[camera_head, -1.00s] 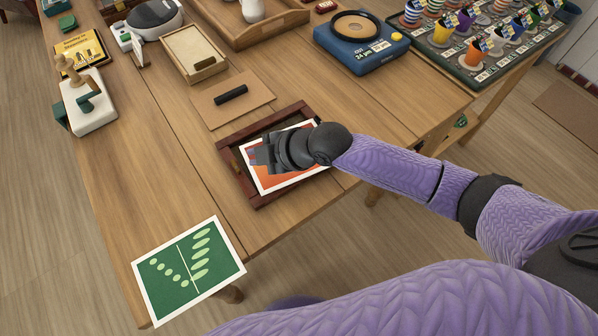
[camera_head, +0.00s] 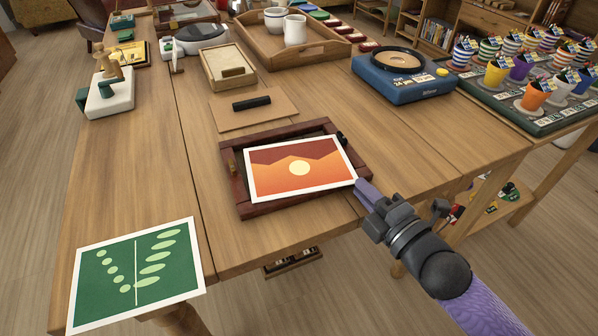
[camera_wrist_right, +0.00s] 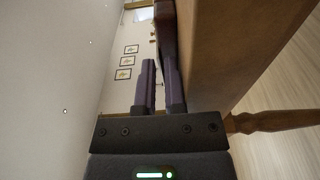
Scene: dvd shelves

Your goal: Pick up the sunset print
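The sunset print (camera_head: 299,168), orange with dark red hills, a pale sun and a white border, lies face up across a dark reddish wooden frame (camera_head: 262,206) on the table. Its near edge rests over the frame's front side. My right gripper (camera_head: 366,192) is just off the print's near right corner, low beside the frame. In the right wrist view my two fingers (camera_wrist_right: 160,85) show a narrow gap with background between them. I see no print between them, and the fingertips' contact with it cannot be told. My left gripper is not in view.
A green leaf print (camera_head: 138,270) overhangs the table's front left corner. A brown board with a black bar (camera_head: 251,102) lies behind the frame. A blue scale-like box (camera_head: 405,80) and a tray of striped cups (camera_head: 520,115) stand at right.

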